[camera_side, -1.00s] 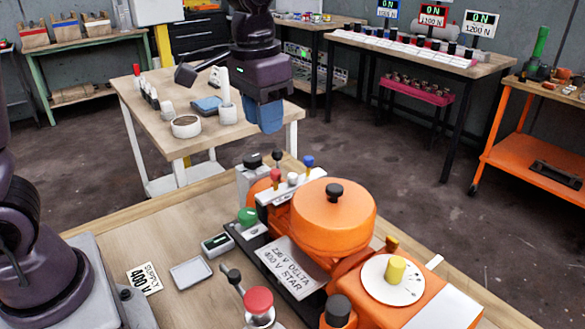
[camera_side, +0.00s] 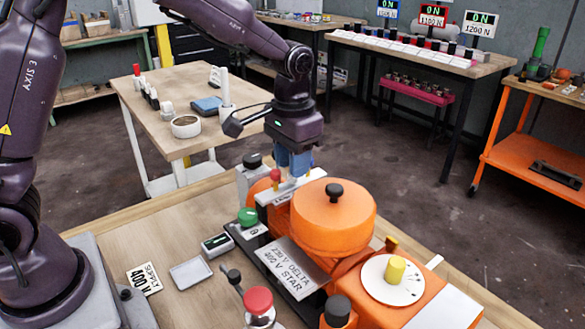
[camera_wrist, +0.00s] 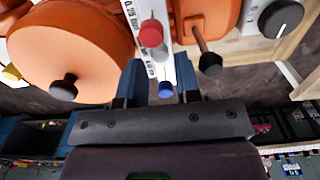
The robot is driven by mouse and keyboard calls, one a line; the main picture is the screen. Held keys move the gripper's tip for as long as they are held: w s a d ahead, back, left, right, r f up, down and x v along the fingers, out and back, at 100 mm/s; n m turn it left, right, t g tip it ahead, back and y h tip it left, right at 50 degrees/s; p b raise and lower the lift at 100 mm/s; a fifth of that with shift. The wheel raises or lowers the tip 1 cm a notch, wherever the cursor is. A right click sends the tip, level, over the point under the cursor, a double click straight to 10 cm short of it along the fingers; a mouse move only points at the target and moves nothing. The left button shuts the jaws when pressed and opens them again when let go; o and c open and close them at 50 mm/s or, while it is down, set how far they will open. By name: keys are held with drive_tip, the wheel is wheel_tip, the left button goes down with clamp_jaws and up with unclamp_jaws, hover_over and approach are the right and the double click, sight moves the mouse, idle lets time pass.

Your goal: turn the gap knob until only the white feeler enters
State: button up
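A white rack (camera_side: 262,198) with a printed size label stands by the orange machine and holds feelers. The red-topped feeler (camera_side: 275,175) also shows in the wrist view (camera_wrist: 151,33). The blue-topped feeler (camera_wrist: 166,89) lies between my fingers in the wrist view, with gaps at its sides. The white feeler is mostly hidden by the gripper in the side view. My gripper (camera_side: 294,172) points down over the rack, fingers apart and nothing visibly clamped. A black knob with a white line (camera_wrist: 283,18) sits on a grey block; I take it as the gap knob (camera_side: 253,160).
The orange round housing (camera_side: 333,220) with a black top knob stands close right of the gripper. A black-tipped lever (camera_wrist: 209,63) rises beside the rack. A green knob (camera_side: 247,217) and a yellow knob on a white dial (camera_side: 396,270) are nearby.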

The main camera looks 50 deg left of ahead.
drive_tip(key=shift+f, duration=1.05)
clamp_jaws()
drive_tip(key=shift+r, duration=1.45)
unclamp_jaws()
wheel_tip(320, 180, up, 13)
